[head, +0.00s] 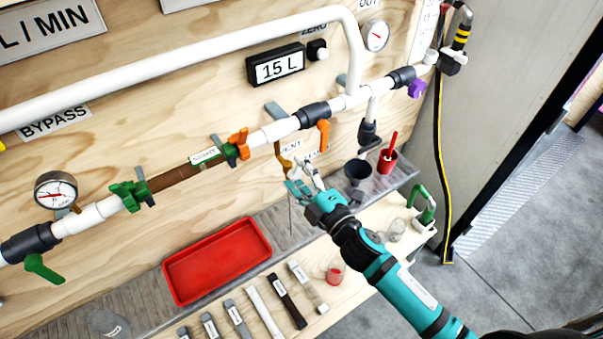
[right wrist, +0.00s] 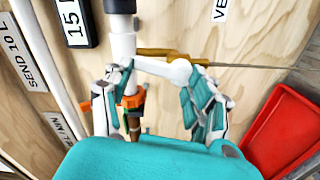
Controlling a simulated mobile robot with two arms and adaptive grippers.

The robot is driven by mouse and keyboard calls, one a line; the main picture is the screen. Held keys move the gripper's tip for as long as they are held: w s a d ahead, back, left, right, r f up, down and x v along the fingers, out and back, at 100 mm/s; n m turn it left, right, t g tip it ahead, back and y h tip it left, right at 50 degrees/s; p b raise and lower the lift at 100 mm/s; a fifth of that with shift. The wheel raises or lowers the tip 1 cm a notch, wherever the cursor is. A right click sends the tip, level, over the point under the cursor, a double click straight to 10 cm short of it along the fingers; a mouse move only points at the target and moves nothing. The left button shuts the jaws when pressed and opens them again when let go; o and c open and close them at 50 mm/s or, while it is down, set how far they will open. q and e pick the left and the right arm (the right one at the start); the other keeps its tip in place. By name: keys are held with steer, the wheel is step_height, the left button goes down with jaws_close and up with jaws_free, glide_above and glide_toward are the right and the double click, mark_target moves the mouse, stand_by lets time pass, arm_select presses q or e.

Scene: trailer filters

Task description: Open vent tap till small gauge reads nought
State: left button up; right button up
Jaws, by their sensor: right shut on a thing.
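The brass vent tap (head: 285,158) is on the board by the partly covered VENT label (head: 291,146). My right gripper (head: 298,184) is at its lower end, shut on it. In the right wrist view the brass part (right wrist: 160,52) runs sideways just beyond my right gripper's fingers (right wrist: 165,100), which partly hide where they touch it. A thin line (head: 290,215) hangs below; I cannot tell what it is. One round gauge (head: 55,192) is at the left and another (head: 376,36) at the upper right. Their exact readings are too small to tell. My left gripper is not in view.
An orange lever (head: 323,134) is close to the right of the tap. A red tray (head: 217,262) lies below left. Several strips lie in front.

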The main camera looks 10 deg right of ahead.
steer(key=shift+a+n, duration=0.1)
steer(key=shift+n, duration=0.4)
steer(key=o, duration=1.2)
steer(key=v, duration=1.2)
steer(key=shift+f, duration=0.1)
